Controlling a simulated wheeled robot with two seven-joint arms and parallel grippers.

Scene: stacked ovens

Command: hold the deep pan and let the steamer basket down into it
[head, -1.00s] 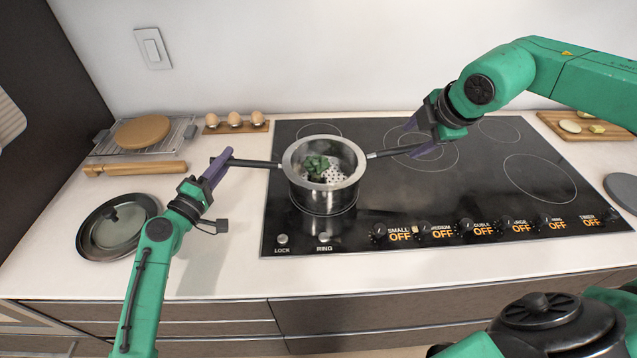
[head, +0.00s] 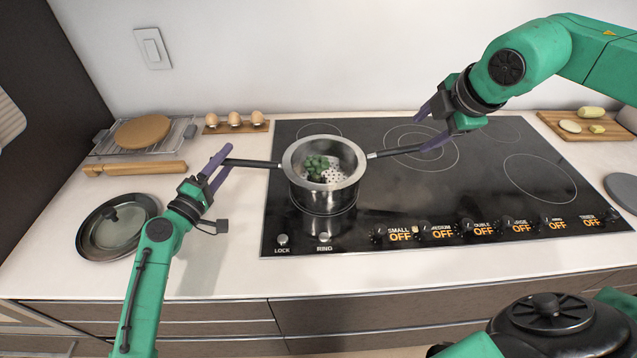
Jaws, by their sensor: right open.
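The deep pan (head: 322,197) is a shiny steel pot standing on the left part of the cooktop. Its dark handle (head: 252,163) points left. The steamer basket (head: 343,172), with a holed bottom and green broccoli (head: 318,166) in it, sits inside the pan. Its dark handle (head: 398,151) points right. My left gripper (head: 228,158) is at the end of the pan handle, with its purple fingers spread apart on either side of it. My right gripper (head: 432,127) is open around the end of the basket handle, its fingers clear of it.
A rolling pin (head: 135,168), a rack with a round board (head: 142,132) and several eggs (head: 234,119) stand behind. A cutting board (head: 590,128) is at the back right. The cooktop's right side (head: 480,185) is clear.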

